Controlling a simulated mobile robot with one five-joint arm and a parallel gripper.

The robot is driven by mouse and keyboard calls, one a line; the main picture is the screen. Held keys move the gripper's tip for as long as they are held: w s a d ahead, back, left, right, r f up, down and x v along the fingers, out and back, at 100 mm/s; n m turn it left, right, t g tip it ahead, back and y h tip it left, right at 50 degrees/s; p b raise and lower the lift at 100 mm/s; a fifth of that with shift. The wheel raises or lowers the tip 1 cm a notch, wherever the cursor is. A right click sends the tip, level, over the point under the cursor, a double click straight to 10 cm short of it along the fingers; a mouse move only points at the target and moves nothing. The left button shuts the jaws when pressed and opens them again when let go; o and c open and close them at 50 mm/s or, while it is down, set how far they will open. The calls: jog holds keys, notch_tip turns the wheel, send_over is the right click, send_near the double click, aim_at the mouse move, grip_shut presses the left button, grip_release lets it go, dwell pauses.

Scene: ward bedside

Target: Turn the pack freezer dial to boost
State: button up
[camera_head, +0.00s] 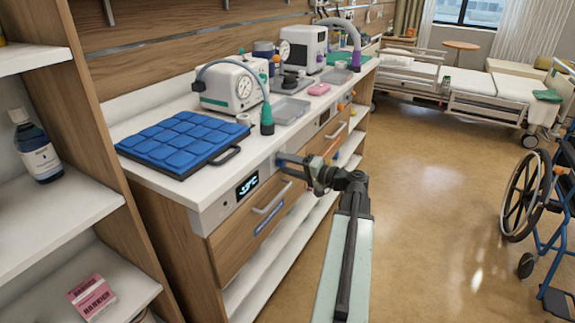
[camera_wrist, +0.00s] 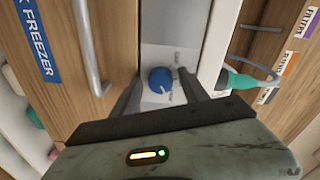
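The pack freezer dial (camera_wrist: 160,80) is a round blue knob with a small white mark, set on a pale panel in the wrist view. My gripper (camera_wrist: 161,75) is open, with one dark finger on each side of the dial. Gaps show between the fingers and the knob, and I cannot tell how far the tips reach past it. In the head view my gripper (camera_head: 283,160) is at the counter's front panel and hides the dial. A lit display (camera_head: 247,186) sits on that panel to the left. The dial's setting marks are too small to read.
A drawer handle (camera_head: 272,198) sticks out below the panel, above the blue freezer label (camera_wrist: 38,40). A blue pad tray (camera_head: 178,145) and a white gauge machine (camera_head: 232,87) stand on the counter. A wheelchair (camera_head: 530,195) is at right. Floor between is clear.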

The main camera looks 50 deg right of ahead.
jog(key=v, duration=0.8)
jog(key=shift+w, duration=0.1)
dwell(0.4)
